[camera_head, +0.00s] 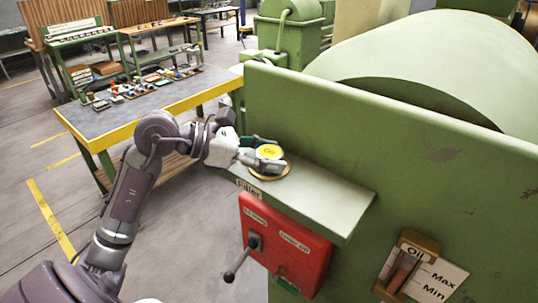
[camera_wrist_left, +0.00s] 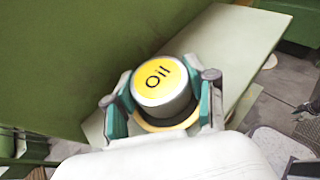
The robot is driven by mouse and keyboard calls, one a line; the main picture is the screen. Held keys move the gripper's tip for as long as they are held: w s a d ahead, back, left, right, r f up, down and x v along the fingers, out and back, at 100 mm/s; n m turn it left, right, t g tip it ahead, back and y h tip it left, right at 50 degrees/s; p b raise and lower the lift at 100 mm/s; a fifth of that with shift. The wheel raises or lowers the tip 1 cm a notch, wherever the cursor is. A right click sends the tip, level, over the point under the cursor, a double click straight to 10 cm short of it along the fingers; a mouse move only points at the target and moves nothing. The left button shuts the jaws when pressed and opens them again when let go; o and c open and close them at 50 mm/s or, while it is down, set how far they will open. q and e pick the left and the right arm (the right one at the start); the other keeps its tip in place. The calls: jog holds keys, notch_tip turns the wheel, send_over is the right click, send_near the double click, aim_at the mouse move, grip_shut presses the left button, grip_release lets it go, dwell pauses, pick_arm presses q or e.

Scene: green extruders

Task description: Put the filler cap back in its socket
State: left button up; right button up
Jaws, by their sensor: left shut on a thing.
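The filler cap (camera_head: 269,152) is a short grey cylinder with a yellow top marked "Oil"; it also shows upright in the left wrist view (camera_wrist_left: 160,82). My left gripper (camera_head: 260,150) is shut on the cap's sides, one finger on each side. The socket's yellow ring (camera_head: 284,173) lies on the green ledge right under the cap. In the left wrist view the ring (camera_wrist_left: 172,124) shows below the cap with a dark band between them. The cap hides most of the socket, so I cannot tell whether its lower end is inside. My right gripper is not in view.
The green ledge (camera_head: 322,198), labelled "Filler", juts from the tall green machine wall (camera_head: 400,140). A red panel (camera_head: 285,243) with a lever hangs below it. An oil gauge (camera_head: 408,264) is at lower right. A workbench (camera_head: 150,108) stands behind my left arm.

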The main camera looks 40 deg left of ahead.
pick_arm(q)
jog(key=shift+f, duration=0.15)
jog(key=o, duration=1.4)
jog(key=shift+c, duration=0.2)
jog(key=shift+r, duration=0.2)
jog(key=shift+r+p, duration=0.8)
jog(key=shift+p, duration=0.3)
jog(key=shift+s+a+f+b, duration=0.2)
jog(key=shift+s+a+b, duration=0.55)
jog(key=shift+b, duration=0.3)
jog(key=b+v, duration=0.3)
jog(key=v, duration=0.6)
jog(key=shift+s+a+r, duration=0.2)
jog(key=shift+s+r, duration=0.05)
jog(key=shift+r, duration=0.15)
